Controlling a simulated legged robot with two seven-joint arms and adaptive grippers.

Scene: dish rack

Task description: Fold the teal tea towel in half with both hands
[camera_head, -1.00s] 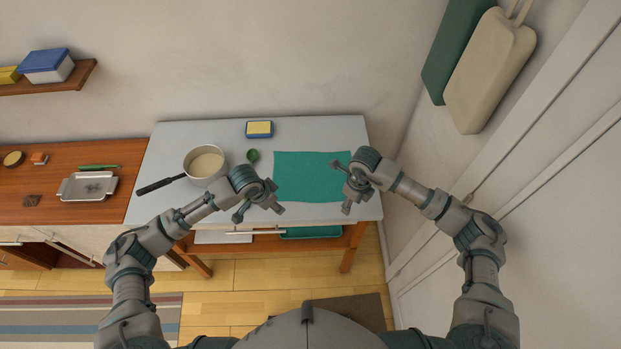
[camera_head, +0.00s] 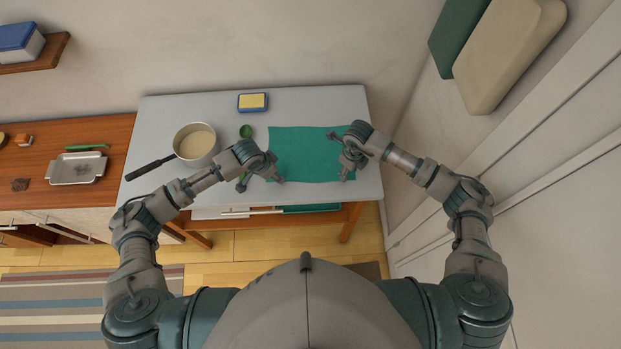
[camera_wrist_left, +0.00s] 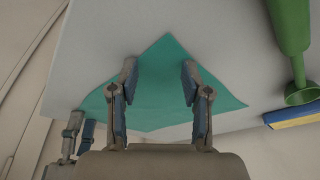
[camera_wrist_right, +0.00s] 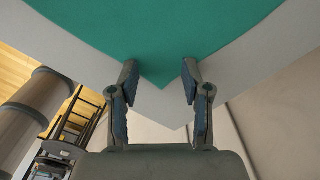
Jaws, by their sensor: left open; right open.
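The teal tea towel (camera_head: 300,150) lies flat and unfolded on the grey table. My left gripper (camera_head: 262,183) is open at its front left corner, with one finger over the cloth. In the left wrist view the towel (camera_wrist_left: 160,58) shows beyond and between the spread fingers (camera_wrist_left: 158,72). My right gripper (camera_head: 339,157) is open over the towel's right side, hiding part of that edge. In the right wrist view a towel corner (camera_wrist_right: 165,76) points between the open fingers (camera_wrist_right: 158,72). Neither gripper holds cloth; height above it is unclear.
A pan (camera_head: 196,142) with a dark handle stands left on the grey table (camera_head: 330,104). A wooden counter with a metal tray (camera_head: 77,168) adjoins left; a wall rises right.

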